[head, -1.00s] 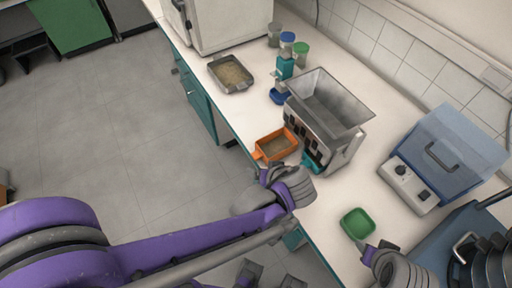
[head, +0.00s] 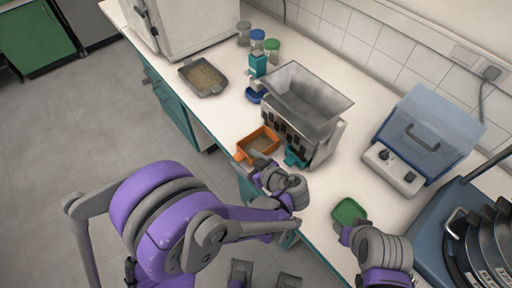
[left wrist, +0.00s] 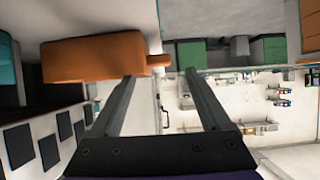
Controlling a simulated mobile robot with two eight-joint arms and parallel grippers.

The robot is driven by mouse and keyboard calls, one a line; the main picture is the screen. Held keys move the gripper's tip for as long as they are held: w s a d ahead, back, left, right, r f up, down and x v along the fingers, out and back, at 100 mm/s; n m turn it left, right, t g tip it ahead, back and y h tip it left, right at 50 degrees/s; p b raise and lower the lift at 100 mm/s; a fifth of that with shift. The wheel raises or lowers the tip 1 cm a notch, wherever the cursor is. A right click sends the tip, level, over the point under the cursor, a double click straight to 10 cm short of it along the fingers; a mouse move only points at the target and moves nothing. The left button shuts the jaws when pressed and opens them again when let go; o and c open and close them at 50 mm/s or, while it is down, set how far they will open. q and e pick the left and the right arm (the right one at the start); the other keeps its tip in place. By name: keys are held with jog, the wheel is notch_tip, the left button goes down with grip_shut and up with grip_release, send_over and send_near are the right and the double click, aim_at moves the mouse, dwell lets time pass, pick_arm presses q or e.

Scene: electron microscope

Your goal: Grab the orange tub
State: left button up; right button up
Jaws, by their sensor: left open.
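The orange tub (head: 244,148) sits on the white counter near its front edge, in front of a grey hopper machine; it holds brownish material. My left gripper (head: 257,162) is at the near side of the tub. In the left wrist view my left gripper (left wrist: 160,76) is open with nothing between its fingers. There the orange tub (left wrist: 92,58) lies ahead and to the left, and its small handle points right, just beyond the fingertips. Contact cannot be told. My right gripper (head: 349,232) is at the edge of a green tub (head: 349,210); its jaws are unclear.
The hopper machine (head: 303,112) stands right behind the orange tub. A grey tray (head: 203,78), a teal bottle (head: 257,66) and several lidded jars stand farther back. A blue-lidded device (head: 430,128) is at the right. Bare counter lies between the hopper and device.

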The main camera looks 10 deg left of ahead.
aim_at(237, 154)
pick_arm(q)
jog(key=x, duration=0.4)
jog(key=shift+w+a, duration=0.2)
jog(key=shift+w, duration=0.05)
grip_shut()
